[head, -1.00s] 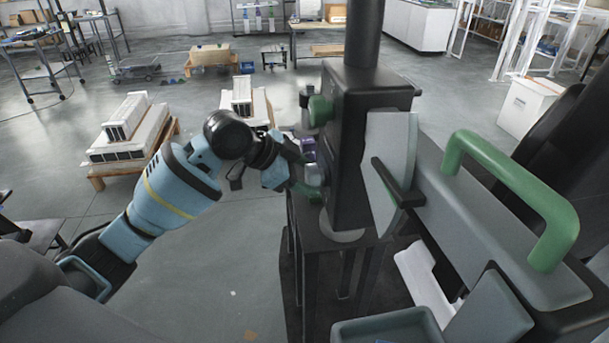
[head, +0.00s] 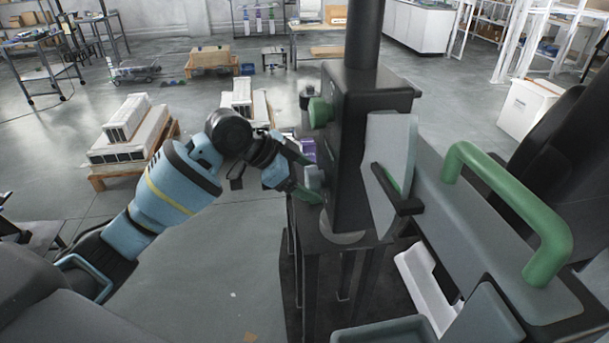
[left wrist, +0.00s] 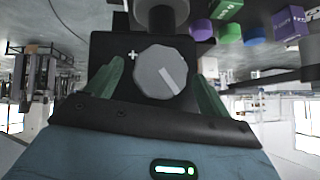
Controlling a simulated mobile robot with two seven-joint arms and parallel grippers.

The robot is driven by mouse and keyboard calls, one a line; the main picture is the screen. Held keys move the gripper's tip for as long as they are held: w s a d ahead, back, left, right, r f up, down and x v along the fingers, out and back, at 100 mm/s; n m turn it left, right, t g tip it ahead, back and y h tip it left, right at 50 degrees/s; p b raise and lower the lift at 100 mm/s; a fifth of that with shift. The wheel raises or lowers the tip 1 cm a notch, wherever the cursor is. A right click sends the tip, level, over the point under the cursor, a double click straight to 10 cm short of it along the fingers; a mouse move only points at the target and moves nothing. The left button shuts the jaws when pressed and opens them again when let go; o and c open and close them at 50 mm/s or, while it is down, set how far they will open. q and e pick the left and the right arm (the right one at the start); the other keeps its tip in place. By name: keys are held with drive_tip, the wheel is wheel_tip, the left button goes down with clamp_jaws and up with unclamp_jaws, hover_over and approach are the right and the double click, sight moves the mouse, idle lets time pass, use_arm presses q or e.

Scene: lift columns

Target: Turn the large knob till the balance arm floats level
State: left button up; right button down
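The grey faceted knob (left wrist: 160,72) with a pale line sits on a black housing (head: 347,150), beside a white plus mark. It also shows in the head view (head: 314,177), low on the housing's left side. My left gripper (left wrist: 158,75) has its green fingers on both sides of the knob, with a gap visible at each side. It also shows in the head view (head: 305,178). The grey balance arm (head: 425,165) with a green handle (head: 510,205) extends to the lower right; I cannot tell whether it is level. My right gripper is not in view.
A smaller green knob (head: 320,112) sits higher on the housing. A black column (head: 363,35) rises above it. A black bar (head: 395,190) crosses a grey plate (head: 388,150) beside the arm. Open floor (head: 215,270) lies left of the dark stand.

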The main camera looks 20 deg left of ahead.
use_arm(q)
drive_tip(key=v, duration=0.8)
idle(0.5)
drive_tip(key=s+d+f+n+t+y, duration=0.1)
drive_tip(key=s+d+f+n, duration=0.15)
drive_tip(key=f, duration=1.05)
drive_tip(key=s+d+f+n+t, duration=0.1)
drive_tip(key=s+f+n+t, duration=0.2)
drive_tip(key=f, duration=1.1)
drive_tip(key=s+f+n+y, duration=0.2)
drive_tip(key=s+f, duration=0.5)
drive_tip(key=s, duration=0.4)
drive_tip(key=s+f+n+y, duration=0.2)
drive_tip(key=s+f, duration=0.5)
drive_tip(key=s, duration=0.4)
drive_tip(key=shift+s+a+n, duration=0.15)
drive_tip(key=shift+s+n, duration=0.25)
drive_tip(key=shift+n, duration=0.15)
drive_tip(key=shift+f, duration=0.1)
